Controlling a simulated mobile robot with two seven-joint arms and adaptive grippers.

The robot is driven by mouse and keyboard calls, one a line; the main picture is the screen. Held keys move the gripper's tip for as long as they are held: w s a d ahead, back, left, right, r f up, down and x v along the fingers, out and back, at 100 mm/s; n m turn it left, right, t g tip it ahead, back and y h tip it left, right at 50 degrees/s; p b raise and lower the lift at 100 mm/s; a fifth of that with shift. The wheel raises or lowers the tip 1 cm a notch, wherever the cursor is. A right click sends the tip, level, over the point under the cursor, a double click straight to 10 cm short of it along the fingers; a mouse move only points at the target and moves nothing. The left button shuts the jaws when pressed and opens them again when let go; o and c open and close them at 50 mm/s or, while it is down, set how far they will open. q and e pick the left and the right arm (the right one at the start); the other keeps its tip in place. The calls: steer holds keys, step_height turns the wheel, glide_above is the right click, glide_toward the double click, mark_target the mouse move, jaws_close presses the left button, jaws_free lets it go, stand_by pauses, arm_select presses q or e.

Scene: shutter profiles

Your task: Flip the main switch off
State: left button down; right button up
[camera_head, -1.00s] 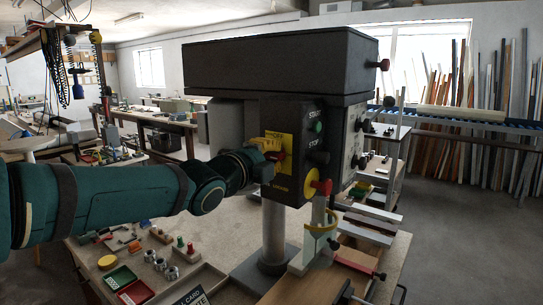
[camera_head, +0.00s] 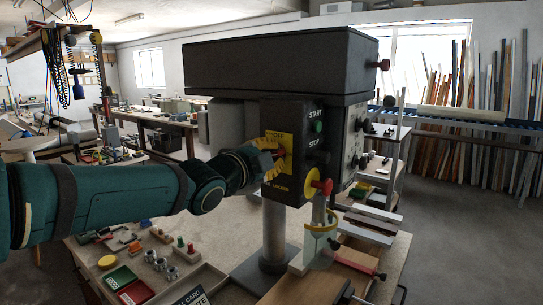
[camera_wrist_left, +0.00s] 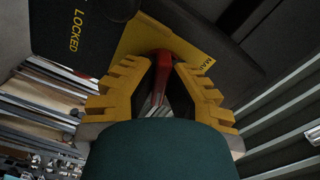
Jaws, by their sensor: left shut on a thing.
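The main switch has a red handle (camera_head: 281,153) on a yellow plate (camera_head: 272,134) on the dark front panel of the drill press (camera_head: 290,110). The word OFF shows at the plate's top. My left gripper (camera_head: 276,158) reaches in from the left and is shut on the red handle. In the left wrist view the red handle (camera_wrist_left: 163,62) stands between the yellow fingers of my left gripper (camera_wrist_left: 160,75), with the yellow plate (camera_wrist_left: 150,38) behind. The fingers cover part of the plate and handle. My right gripper is not in view.
Below, the bench holds a green tray (camera_head: 120,277) and small parts. Open floor lies at the right.

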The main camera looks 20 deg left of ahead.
arm_select(q)
steer(key=n, duration=0.2)
steer(key=shift+r+n, duration=0.1)
steer(key=shift+n, duration=0.3)
steer(key=n+p, duration=0.1)
steer(key=n, duration=0.2)
steer(key=shift+n, duration=0.3)
steer(key=n+p, duration=0.1)
steer(key=n, duration=0.2)
steer(key=shift+n, duration=0.3)
steer(key=shift+n+p, duration=0.45)
steer(key=shift+n, duration=1.45)
steer(key=c, duration=1)
jaws_free()
steer(key=shift+d, duration=0.1)
